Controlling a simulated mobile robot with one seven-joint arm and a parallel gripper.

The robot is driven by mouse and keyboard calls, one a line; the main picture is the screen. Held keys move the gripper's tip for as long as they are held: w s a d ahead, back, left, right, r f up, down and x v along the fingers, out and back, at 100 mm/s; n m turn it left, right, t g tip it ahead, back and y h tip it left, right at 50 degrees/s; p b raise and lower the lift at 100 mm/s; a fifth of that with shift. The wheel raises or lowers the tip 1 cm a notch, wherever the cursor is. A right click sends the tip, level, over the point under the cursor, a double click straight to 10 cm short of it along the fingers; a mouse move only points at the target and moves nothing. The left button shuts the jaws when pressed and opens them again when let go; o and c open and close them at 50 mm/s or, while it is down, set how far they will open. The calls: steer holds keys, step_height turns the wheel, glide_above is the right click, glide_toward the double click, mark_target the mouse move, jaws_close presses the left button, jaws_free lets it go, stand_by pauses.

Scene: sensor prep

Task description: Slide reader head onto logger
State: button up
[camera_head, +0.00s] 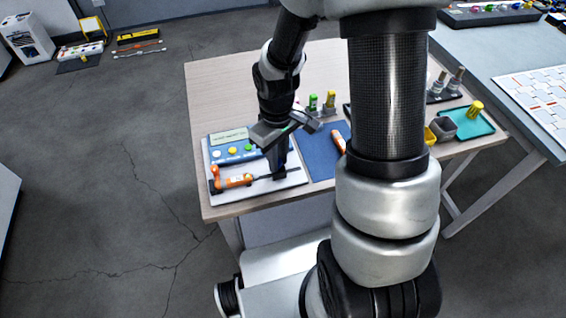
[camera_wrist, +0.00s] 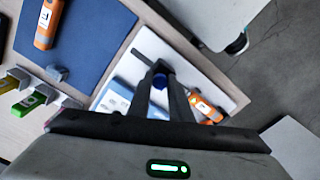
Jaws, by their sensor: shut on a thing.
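An orange logger (camera_head: 235,181) with a white label lies on a white board (camera_head: 290,181) at the table's front left. It also shows in the wrist view (camera_wrist: 206,108), to the right of my fingers. A thin dark rail runs from beside the logger towards my gripper (camera_head: 279,172). My gripper is low over the right part of the board, apart from the logger's orange body. In the wrist view my gripper (camera_wrist: 160,72) is shut on a small dark piece with a blue round spot, seemingly the reader head (camera_wrist: 160,82). My fingers hide most of it.
A blue panel with coloured buttons (camera_head: 232,151) stands behind the logger. A blue mat (camera_head: 318,165) with another orange device (camera_head: 338,140) lies to the right. Green and yellow pieces (camera_head: 330,98) stand behind; a teal tray (camera_head: 470,122) is farther right.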

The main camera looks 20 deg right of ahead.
steer(key=shift+a+b, duration=0.4)
steer(key=shift+a, duration=2.1)
steer(key=o, duration=0.7)
step_height(320, 180, up, 7)
steer(key=p, duration=0.5)
steer(key=shift+p, duration=0.4)
